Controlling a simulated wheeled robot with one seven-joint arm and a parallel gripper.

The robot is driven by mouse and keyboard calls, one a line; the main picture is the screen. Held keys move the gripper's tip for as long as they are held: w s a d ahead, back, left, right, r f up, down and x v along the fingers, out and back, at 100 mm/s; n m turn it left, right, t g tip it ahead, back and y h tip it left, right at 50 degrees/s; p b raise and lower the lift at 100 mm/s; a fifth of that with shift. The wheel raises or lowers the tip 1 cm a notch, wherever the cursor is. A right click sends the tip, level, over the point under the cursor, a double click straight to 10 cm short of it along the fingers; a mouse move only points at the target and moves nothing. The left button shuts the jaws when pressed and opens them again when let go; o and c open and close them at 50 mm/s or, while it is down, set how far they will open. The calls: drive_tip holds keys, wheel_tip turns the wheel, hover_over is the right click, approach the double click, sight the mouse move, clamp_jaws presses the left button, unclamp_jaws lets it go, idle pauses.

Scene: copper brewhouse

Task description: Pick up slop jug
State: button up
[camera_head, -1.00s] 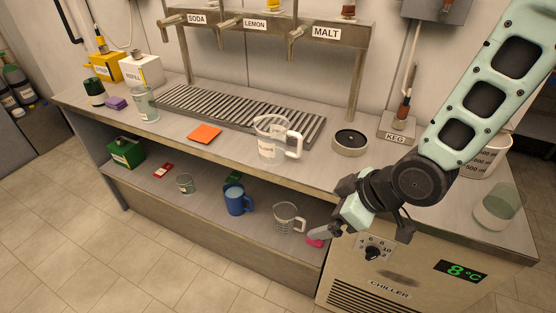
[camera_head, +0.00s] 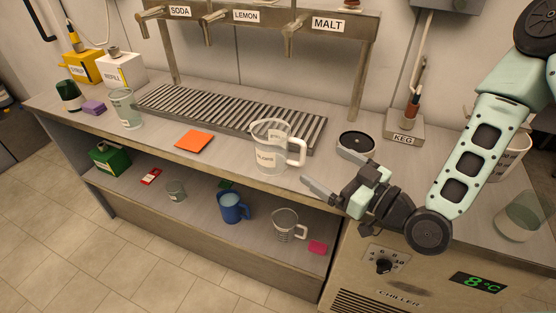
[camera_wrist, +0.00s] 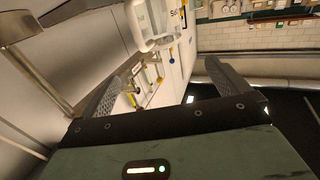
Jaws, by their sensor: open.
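A clear jug with a white rim, a white handle and a label too small to read for certain (camera_head: 268,152) stands upright on the counter, in front of the drip grating. Its handle points right. My gripper (camera_head: 322,186) is open and empty, just right of the jug and low near the counter's front edge, apart from it. In the wrist view my open fingers (camera_wrist: 166,78) show with nothing between them. The jug's white handle and part of its body (camera_wrist: 148,25) show beyond them at the top.
An orange card (camera_head: 194,140) lies left of the jug, and a round black-topped dish (camera_head: 355,143) stands right of it. Labelled taps (camera_head: 290,40) overhang behind. The shelf below holds a blue mug (camera_head: 232,207) and a measuring jug (camera_head: 286,226). A glass (camera_head: 124,109) stands farther left.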

sight(285, 142)
drive_tip(key=b+x, duration=0.2)
drive_tip(key=x, duration=0.6)
drive_tip(key=shift+w+a, duration=0.15)
drive_tip(key=shift+a, duration=0.05)
drive_tip(key=shift+f+p+x, duration=0.15)
drive_tip(key=shift+p+x, duration=0.15)
drive_tip(key=shift+x, duration=1.15)
drive_tip(key=shift+f+p+x, duration=0.15)
drive_tip(key=shift+p+x, duration=0.15)
drive_tip(key=shift+x, duration=1.15)
drive_tip(key=c, duration=1.3)
wheel_tip(285, 142, up, 10)
drive_tip(key=shift+b, duration=0.3)
drive_tip(key=o, duration=0.7)
drive_tip(key=c, duration=0.7)
